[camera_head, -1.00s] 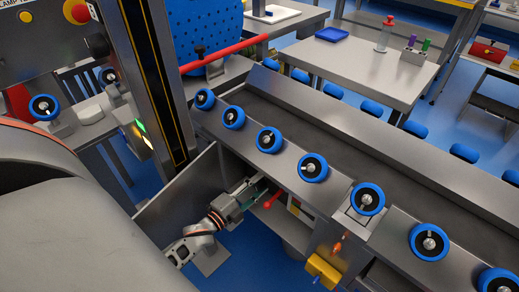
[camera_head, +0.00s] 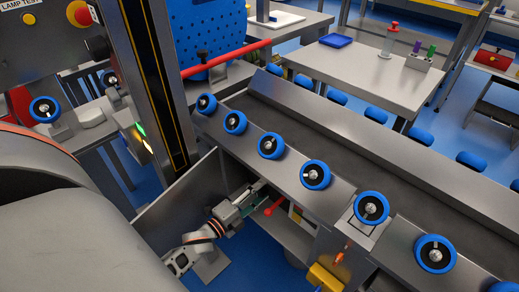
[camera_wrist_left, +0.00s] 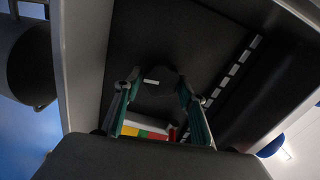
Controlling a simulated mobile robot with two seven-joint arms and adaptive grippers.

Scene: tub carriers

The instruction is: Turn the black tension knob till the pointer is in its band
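The black tension knob (camera_wrist_left: 163,84) shows in the left wrist view as a dark round shape with a short white mark, hard to separate from the dark panel behind it. My left gripper (camera_wrist_left: 160,100) has its two green-lined fingers apart, one on each side of the knob; I cannot tell whether they touch it. A strip of red, yellow and green (camera_wrist_left: 145,132) shows low between the fingers, with no readable pointer. In the head view my left gripper (camera_head: 254,194) reaches under the conveyor's near side, and the knob is hidden there. My right gripper is not in view.
The conveyor (camera_head: 335,115) with blue-rimmed rollers runs above my left gripper. A red-ended lever (camera_head: 275,206) is close to its right, and a yellow block (camera_head: 325,277) is lower right. A grey side panel (camera_head: 180,190) stands to its left.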

